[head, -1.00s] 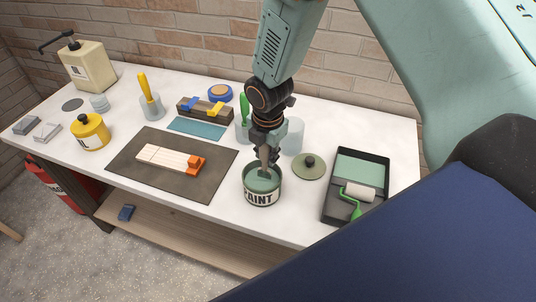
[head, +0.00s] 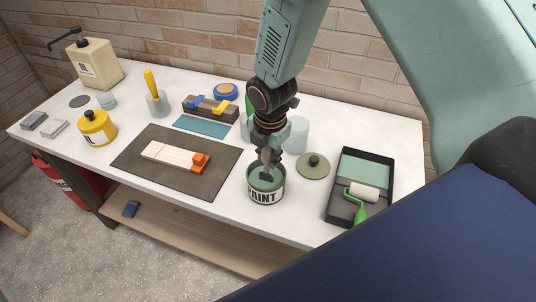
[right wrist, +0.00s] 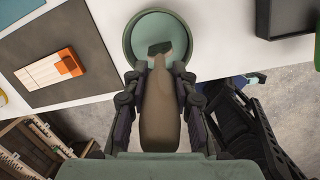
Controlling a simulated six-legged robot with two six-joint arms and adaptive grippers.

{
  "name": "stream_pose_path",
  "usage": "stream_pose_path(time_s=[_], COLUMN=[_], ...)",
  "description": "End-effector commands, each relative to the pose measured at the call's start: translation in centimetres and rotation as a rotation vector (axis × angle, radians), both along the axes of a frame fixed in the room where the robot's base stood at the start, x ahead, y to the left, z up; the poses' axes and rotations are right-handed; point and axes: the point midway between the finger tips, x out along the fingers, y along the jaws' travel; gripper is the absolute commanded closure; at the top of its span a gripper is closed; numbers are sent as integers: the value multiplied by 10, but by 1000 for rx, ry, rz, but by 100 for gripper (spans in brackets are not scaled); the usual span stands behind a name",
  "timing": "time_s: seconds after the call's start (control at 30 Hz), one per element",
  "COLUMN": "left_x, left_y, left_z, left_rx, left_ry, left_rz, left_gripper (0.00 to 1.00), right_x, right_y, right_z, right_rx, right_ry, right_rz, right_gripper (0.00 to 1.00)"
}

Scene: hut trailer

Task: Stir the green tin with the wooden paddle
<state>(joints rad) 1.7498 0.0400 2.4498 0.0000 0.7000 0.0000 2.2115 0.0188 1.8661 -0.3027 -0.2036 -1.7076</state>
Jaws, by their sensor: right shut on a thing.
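The green tin (head: 266,197), labelled PAINT, stands open and upright near the front edge of the white bench, with green paint inside. My right gripper (head: 268,150) is above it, shut on the wooden paddle (head: 266,168). The paddle points down into the tin's mouth. In the right wrist view the paddle (right wrist: 160,108) lies between the two fingers, and its dark green end is over or in the paint in the tin (right wrist: 158,22). How deep the end goes I cannot tell. My left gripper is not in view.
The tin's lid (head: 313,165) lies to the right, beside a black roller tray (head: 331,207). A dark mat (head: 195,192) with wooden strips is to the left. Clear cups (head: 297,134) stand close behind the gripper. A brick wall is at the back.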

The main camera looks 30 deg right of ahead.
Motion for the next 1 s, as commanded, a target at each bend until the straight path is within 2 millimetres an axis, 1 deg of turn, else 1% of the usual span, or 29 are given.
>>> stream_pose_path(time_s=[0.1,0.37,1.0], left_x=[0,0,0], left_y=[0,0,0], left_z=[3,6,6], left_rx=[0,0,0], left_ry=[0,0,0], left_rz=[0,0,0], left_gripper=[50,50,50], right_x=[-1,-4,-9], right_y=[0,1,3], right_z=[10,28,70], right_rx=[-1,-1,-1], right_ry=[-1,-1,-3], right_rz=[0,0,0], right_gripper=[100,100,100])
